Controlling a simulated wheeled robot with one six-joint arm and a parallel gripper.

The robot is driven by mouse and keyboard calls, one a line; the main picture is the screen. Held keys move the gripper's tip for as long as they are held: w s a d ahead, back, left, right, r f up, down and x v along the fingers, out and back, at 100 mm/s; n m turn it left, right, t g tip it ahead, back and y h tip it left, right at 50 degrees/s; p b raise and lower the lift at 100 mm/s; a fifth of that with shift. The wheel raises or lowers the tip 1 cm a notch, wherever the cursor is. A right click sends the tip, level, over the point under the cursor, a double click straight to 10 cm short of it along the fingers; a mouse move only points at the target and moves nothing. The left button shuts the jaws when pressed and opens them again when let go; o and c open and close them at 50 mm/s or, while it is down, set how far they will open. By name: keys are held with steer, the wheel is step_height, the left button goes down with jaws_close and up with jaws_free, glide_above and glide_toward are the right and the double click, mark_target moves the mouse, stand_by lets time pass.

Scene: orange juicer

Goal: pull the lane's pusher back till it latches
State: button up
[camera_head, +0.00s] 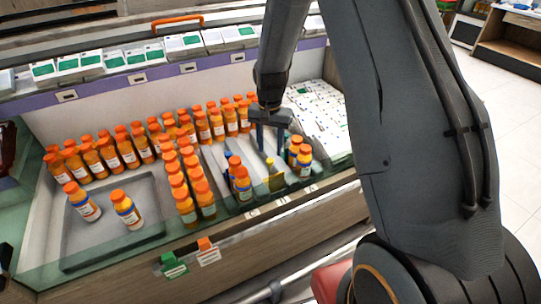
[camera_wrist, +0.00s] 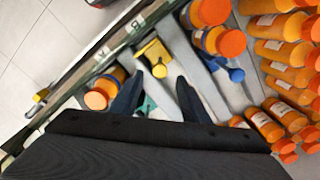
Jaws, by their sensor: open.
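A yellow pusher (camera_head: 275,182) with an upright stem stands near the front of a lane in the display case, between bottle rows. In the wrist view the yellow pusher (camera_wrist: 151,50) shows its plate and round knob, just beyond the fingertips. A blue part with a round knob (camera_wrist: 236,75) lies in the neighbouring lane; I cannot tell which lane is meant. My gripper (camera_head: 271,149) points down over the lanes, above and behind the yellow pusher. In the wrist view my gripper (camera_wrist: 154,80) has its fingers apart with nothing held. A small green part (camera_wrist: 147,105) shows between them, lower down.
Orange-capped juice bottles (camera_head: 186,190) stand in rows left of the lanes, with short rows close on both sides of the yellow pusher. A grey tray (camera_head: 158,232) holds two bottles. A glass front panel (camera_head: 95,250) and the case's front edge lie nearest me.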

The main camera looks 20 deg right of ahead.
mark_target(270, 160)
steer(key=shift+f+p, duration=0.3)
steer(key=shift+f, duration=2.05)
jaws_close()
